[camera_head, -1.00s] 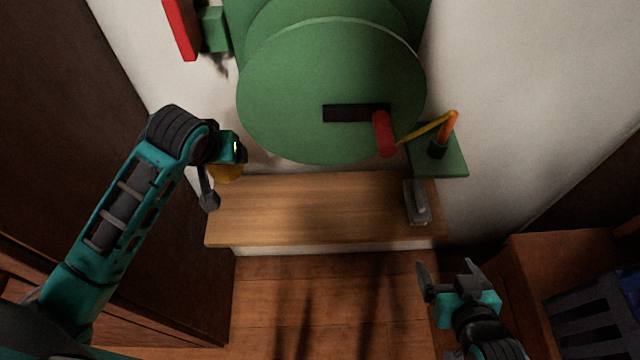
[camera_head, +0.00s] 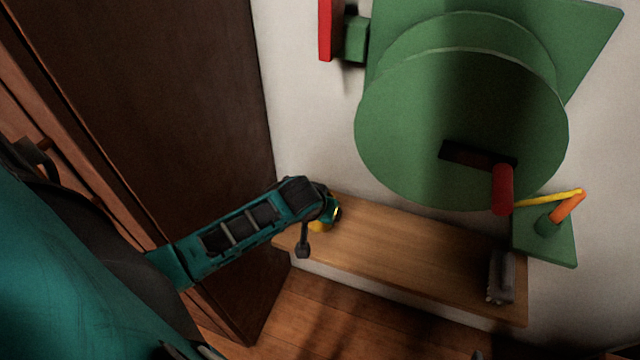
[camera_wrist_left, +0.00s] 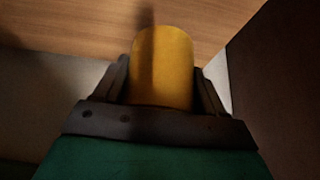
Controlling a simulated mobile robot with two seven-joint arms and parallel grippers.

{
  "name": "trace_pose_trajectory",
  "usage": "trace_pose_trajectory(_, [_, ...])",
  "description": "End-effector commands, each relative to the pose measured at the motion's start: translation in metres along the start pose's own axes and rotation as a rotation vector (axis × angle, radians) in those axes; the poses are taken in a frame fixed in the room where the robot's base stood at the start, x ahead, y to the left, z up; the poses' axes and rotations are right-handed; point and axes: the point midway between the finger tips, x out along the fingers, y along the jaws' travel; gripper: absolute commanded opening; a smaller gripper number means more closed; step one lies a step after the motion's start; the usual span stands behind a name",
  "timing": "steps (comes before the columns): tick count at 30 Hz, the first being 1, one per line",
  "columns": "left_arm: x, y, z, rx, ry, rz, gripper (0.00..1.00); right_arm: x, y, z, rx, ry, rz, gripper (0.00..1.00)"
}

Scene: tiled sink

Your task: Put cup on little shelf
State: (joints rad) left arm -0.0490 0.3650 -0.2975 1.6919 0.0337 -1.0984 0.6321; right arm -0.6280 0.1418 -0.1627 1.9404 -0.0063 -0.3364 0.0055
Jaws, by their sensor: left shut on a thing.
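A yellow cup (camera_head: 318,227) is at the left end of the wooden ledge (camera_head: 400,245); the arm partly covers it in the head view. In the left wrist view the cup (camera_wrist_left: 163,65) stands between the two dark fingers of my left gripper (camera_wrist_left: 160,80), which is shut on it. Wood lies behind the cup there. I cannot tell whether the cup touches the ledge. A small green corner shelf (camera_head: 560,248) is on the wall at the right, holding a dark green holder with yellow and orange sticks. My right gripper is not clearly in view.
A grey brush-like object (camera_head: 500,277) lies at the ledge's right end. A dark brown panel (camera_head: 160,120) stands close on the left. The ledge's middle is clear.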

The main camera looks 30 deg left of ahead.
Motion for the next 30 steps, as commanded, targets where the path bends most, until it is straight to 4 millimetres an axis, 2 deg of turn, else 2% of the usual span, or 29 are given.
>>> trace_pose_trajectory(9, [0.036, 0.0, 0.021, 0.001, 0.0, 0.0, 0.41, 0.009, 0.0, 0.009, 0.0, 0.004, 0.001, 0.85])
trace_pose_trajectory(22, [0.041, 0.0, 0.023, 0.0, 0.001, 0.001, 0.41, 0.009, 0.0, 0.009, -0.001, 0.005, 0.001, 0.85])
trace_pose_trajectory(23, [0.04, 0.0, 0.022, 0.0, 0.001, 0.001, 0.74, 0.009, 0.0, 0.008, -0.001, 0.005, 0.001, 0.85])
trace_pose_trajectory(30, [0.04, 0.0, 0.022, 0.0, 0.001, 0.0, 0.96, 0.009, 0.0, 0.008, -0.001, 0.005, 0.001, 0.85])
